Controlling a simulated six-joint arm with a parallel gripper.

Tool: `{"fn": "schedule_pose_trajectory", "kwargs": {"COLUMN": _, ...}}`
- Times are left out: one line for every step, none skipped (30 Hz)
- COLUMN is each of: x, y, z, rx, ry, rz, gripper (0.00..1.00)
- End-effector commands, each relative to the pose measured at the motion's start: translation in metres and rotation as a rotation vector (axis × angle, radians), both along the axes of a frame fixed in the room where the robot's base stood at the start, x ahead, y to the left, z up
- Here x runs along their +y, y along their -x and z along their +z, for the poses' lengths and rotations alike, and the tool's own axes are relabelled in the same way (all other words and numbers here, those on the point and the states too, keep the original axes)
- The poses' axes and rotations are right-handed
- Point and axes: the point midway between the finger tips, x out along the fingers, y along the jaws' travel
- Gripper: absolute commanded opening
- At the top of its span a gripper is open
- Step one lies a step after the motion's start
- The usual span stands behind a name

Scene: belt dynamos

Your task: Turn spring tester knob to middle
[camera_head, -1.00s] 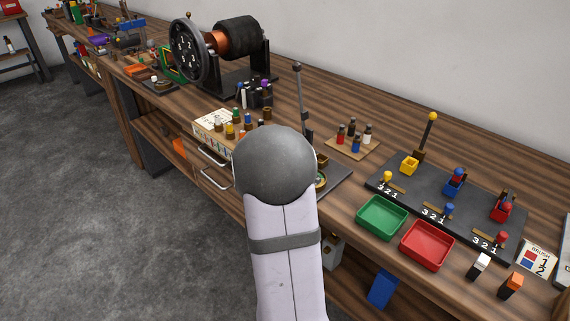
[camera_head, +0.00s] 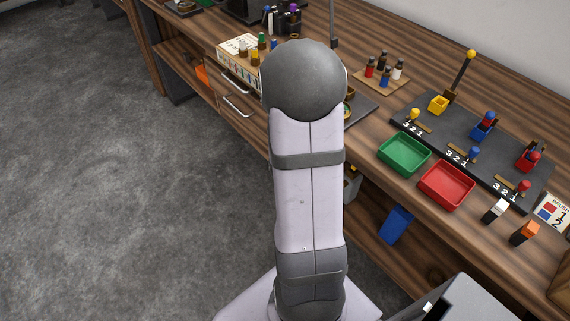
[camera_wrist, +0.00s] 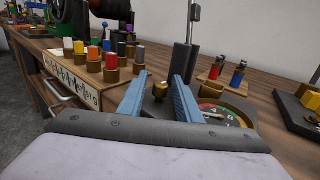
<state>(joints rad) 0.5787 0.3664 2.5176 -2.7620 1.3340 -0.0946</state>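The spring tester has a dark base (camera_head: 369,106) and an upright post (camera_head: 333,22); my arm hides much of it in the head view. In the wrist view it shows a dark post (camera_wrist: 183,62), a round dial (camera_wrist: 222,117) with a green and red face and a pale pointer, and a small brass knob (camera_wrist: 160,90). My gripper (camera_wrist: 159,77) has two blue fingers apart, one on each side of the knob in the picture. Nothing is held between them. I cannot tell whether either finger touches the knob. The head view hides the gripper behind my arm.
A box of coloured pegs (camera_wrist: 87,72) stands left of my gripper. A green tray (camera_head: 404,154), a red tray (camera_head: 447,185) and a dark switch board (camera_head: 470,140) lie to the right.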

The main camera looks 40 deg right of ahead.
Motion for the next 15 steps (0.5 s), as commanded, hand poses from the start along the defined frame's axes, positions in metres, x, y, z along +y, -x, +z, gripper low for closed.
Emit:
{"fn": "schedule_pose_trajectory", "kwargs": {"x": -0.0007, "y": 0.0021, "z": -0.0019, "rx": 0.003, "ry": -0.005, "rz": -0.012, "gripper": 0.35}}
{"fn": "schedule_pose_trajectory", "kwargs": {"x": -0.0008, "y": 0.0021, "z": -0.002, "rx": 0.005, "ry": -0.005, "rz": -0.016, "gripper": 0.35}}
{"fn": "schedule_pose_trajectory", "kwargs": {"x": -0.0005, "y": 0.0019, "z": -0.0021, "rx": 0.005, "ry": -0.006, "rz": -0.022, "gripper": 0.35}}
{"fn": "schedule_pose_trajectory", "kwargs": {"x": -0.0003, "y": 0.0018, "z": -0.0021, "rx": 0.005, "ry": -0.006, "rz": -0.029, "gripper": 0.35}}
{"fn": "schedule_pose_trajectory", "kwargs": {"x": 0.0, "y": 0.0015, "z": -0.002, "rx": 0.005, "ry": -0.006, "rz": -0.036, "gripper": 0.35}}
{"fn": "schedule_pose_trajectory", "kwargs": {"x": 0.0, "y": 0.0016, "z": -0.0018, "rx": 0.006, "ry": -0.007, "rz": -0.048, "gripper": 0.35}}
{"fn": "schedule_pose_trajectory", "kwargs": {"x": 0.0001, "y": 0.0013, "z": -0.0015, "rx": 0.005, "ry": -0.006, "rz": -0.057, "gripper": 0.35}}
{"fn": "schedule_pose_trajectory", "kwargs": {"x": 0.0003, "y": 0.001, "z": -0.0013, "rx": 0.005, "ry": -0.006, "rz": -0.068, "gripper": 0.35}}
{"fn": "schedule_pose_trajectory", "kwargs": {"x": 0.0004, "y": 0.0008, "z": -0.001, "rx": 0.005, "ry": -0.005, "rz": -0.084, "gripper": 0.35}}
{"fn": "schedule_pose_trajectory", "kwargs": {"x": 0.0004, "y": 0.0007, "z": -0.0006, "rx": 0.005, "ry": -0.005, "rz": -0.097, "gripper": 0.35}}
{"fn": "schedule_pose_trajectory", "kwargs": {"x": 0.0007, "y": 0.0002, "z": -0.0003, "rx": 0.005, "ry": -0.004, "rz": -0.109, "gripper": 0.35}}
{"fn": "schedule_pose_trajectory", "kwargs": {"x": 0.0008, "y": 0.0002, "z": -0.0004, "rx": 0.005, "ry": -0.005, "rz": -0.129, "gripper": 0.35}}
{"fn": "schedule_pose_trajectory", "kwargs": {"x": 0.001, "y": -0.0003, "z": -0.0002, "rx": 0.004, "ry": -0.004, "rz": -0.144, "gripper": 0.35}}
{"fn": "schedule_pose_trajectory", "kwargs": {"x": 0.0009, "y": -0.0005, "z": 0.0001, "rx": 0.004, "ry": -0.004, "rz": -0.16, "gripper": 0.35}}
{"fn": "schedule_pose_trajectory", "kwargs": {"x": 0.0011, "y": -0.0005, "z": 0.0, "rx": 0.004, "ry": -0.004, "rz": -0.182, "gripper": 0.35}}
